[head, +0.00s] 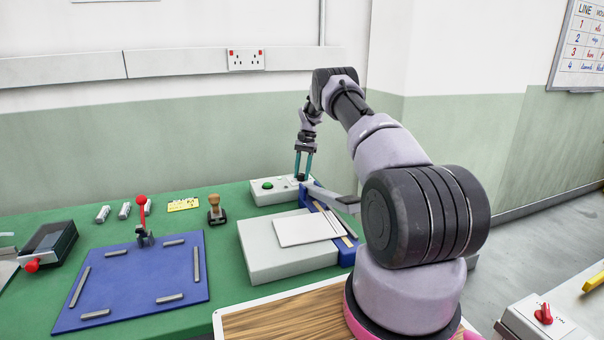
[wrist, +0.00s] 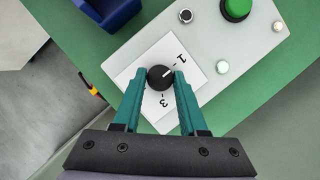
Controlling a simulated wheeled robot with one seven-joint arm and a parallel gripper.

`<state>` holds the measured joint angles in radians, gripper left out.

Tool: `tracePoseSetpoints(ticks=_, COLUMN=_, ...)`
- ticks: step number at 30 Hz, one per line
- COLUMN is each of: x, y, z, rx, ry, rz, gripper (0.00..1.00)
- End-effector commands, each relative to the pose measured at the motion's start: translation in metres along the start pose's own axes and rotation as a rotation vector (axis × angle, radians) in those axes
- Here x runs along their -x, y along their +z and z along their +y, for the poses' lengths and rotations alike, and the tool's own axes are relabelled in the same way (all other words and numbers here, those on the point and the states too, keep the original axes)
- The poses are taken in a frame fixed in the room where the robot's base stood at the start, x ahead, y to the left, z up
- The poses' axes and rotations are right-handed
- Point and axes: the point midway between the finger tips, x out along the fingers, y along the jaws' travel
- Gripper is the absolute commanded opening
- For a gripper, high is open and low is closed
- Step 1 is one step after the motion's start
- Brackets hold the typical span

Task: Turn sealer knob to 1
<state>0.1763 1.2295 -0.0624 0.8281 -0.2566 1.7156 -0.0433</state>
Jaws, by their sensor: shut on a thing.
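The sealer knob (wrist: 158,80) is a small round black dial on a white label (wrist: 191,72). The label bears a 1 at its upper right and a 3 below the knob. A white pointer line on the knob aims up and right, roughly toward the 1. Any other number is hidden by the fingers. My gripper (wrist: 162,77) has its teal fingers on both sides of the knob, shut on it. In the head view, my gripper (head: 302,177) points down onto the right part of the pale control box (head: 270,198).
The box carries a green button (wrist: 236,8) and small lights. A blue sealer part (head: 328,199) and a grey block with a white sheet (head: 301,230) lie in front. A blue plate (head: 130,286) with a red-knobbed lever and a stamp (head: 215,208) stand left.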

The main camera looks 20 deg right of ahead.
Motion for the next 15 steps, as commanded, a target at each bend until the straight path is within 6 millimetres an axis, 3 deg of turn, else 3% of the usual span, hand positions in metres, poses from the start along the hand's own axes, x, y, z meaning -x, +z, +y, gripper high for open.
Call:
tracePoseSetpoints(ticks=4, x=-0.0002, y=0.0, z=0.0001, rx=0.0, ry=0.0, rz=0.0, gripper=0.0)
tracePoseSetpoints(ticks=5, x=-0.0002, y=0.0, z=0.0001, rx=0.0, ry=0.0, rz=0.0, gripper=0.53)
tracePoseSetpoints(ticks=6, x=-0.0003, y=0.0001, z=0.0001, rx=0.0, ry=0.0, rz=0.0, gripper=0.68)
tracePoseSetpoints(ticks=15, x=0.0, y=0.0001, z=0.0, rx=-0.001, ry=0.0, rz=-0.001, gripper=0.72)
